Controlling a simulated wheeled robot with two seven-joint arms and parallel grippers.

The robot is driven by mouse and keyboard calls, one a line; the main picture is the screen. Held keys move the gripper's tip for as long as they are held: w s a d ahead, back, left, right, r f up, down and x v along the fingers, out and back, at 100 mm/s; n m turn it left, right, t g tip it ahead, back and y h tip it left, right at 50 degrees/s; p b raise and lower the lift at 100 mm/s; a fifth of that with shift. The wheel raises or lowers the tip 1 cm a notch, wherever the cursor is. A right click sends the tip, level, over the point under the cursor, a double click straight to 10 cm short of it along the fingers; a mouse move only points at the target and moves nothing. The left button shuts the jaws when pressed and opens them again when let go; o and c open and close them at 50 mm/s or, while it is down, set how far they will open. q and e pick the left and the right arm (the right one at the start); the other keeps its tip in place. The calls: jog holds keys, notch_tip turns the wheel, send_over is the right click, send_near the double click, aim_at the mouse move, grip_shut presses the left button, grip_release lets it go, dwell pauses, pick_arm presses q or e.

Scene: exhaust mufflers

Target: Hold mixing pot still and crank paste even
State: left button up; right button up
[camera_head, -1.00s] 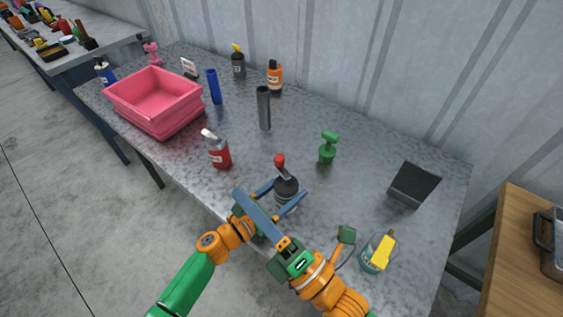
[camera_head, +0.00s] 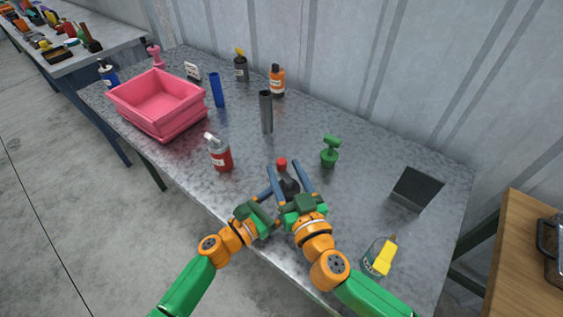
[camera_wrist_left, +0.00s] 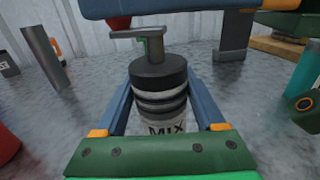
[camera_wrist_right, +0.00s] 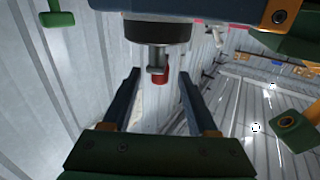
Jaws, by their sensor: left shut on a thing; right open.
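The mixing pot (camera_head: 291,187) is dark with a black lid and a crank ending in a red knob (camera_head: 281,162). In the left wrist view the pot (camera_wrist_left: 160,95) stands upright with a "MIX" label, and my left gripper (camera_wrist_left: 159,90) is shut around its body. My right gripper (camera_head: 284,170) is open over the pot. In the right wrist view the red knob (camera_wrist_right: 160,77) lies between the open fingers, with gaps on both sides. The paste inside is hidden.
A red bottle (camera_head: 219,153) stands left of the pot, and a green object (camera_head: 330,151) stands right of it. A clear cup with a yellow item (camera_head: 376,258) is near the front edge. A pink bin (camera_head: 160,126) and a grey tube (camera_head: 266,113) stand farther back.

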jog(key=shift+x, duration=1.45)
grip_shut()
jog(key=m+h, duration=0.1)
jog(key=h, duration=0.1)
jog(key=m+h, duration=0.2)
jog(key=h, duration=0.1)
jog(key=d+m+t+h, duration=0.1)
jog(key=h, duration=0.1)
jog(key=shift+w+m, duration=0.15)
jog(key=shift+m, duration=0.25)
jog(key=shift+d, duration=0.1)
grip_release()
jog(key=s, duration=1.2)
jog(key=shift+a, duration=0.3)
